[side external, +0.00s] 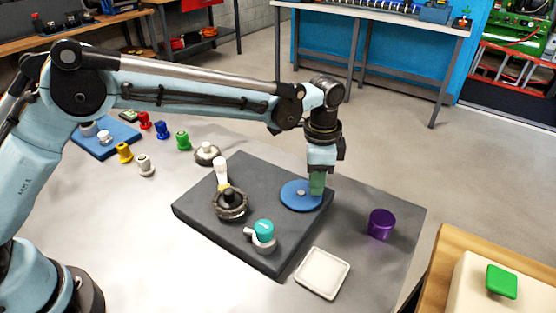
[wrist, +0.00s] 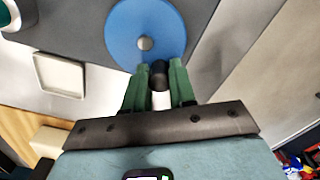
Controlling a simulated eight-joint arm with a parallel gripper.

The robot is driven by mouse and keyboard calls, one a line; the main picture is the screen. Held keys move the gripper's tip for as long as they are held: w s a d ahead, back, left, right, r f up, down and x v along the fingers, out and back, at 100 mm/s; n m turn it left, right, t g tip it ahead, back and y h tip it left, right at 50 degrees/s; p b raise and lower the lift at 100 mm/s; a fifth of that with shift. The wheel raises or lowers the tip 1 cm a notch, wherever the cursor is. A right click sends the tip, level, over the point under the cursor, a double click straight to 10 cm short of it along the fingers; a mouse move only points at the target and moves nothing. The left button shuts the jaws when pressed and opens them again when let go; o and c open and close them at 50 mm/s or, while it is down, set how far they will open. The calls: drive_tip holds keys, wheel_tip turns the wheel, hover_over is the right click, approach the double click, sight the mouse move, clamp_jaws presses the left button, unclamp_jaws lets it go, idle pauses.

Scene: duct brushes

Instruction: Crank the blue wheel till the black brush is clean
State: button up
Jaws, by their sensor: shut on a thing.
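The blue wheel (side external: 291,196) lies flat on a dark grey board (side external: 200,204), and it also shows in the wrist view (wrist: 118,32) with a grey hub in the middle. My gripper (side external: 317,193) points down at the wheel's right rim. In the wrist view its green fingers (wrist: 159,80) are shut on a black crank knob (wrist: 159,70) at the wheel's edge. A round black brush (side external: 231,206) sits on the board left of the wheel, with a white upright handle (side external: 221,171) behind it. Whether its bristles are clean is too small to tell.
A teal-capped part (side external: 263,228) stands near the board's front. A white tray (side external: 322,273) and a purple cup (side external: 381,225) are on the table beyond the board. Several coloured knobs and a blue mat (side external: 98,147) are at the left. A green button (side external: 501,281) is at the right.

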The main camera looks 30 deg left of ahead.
sight(301, 183)
drive_tip(key=shift+w+a, duration=0.3)
drive_tip(key=shift+a, duration=0.3)
drive_tip(key=shift+a, duration=0.65)
drive_tip(key=shift+s+a, duration=0.2)
drive_tip(key=shift+a, duration=0.35)
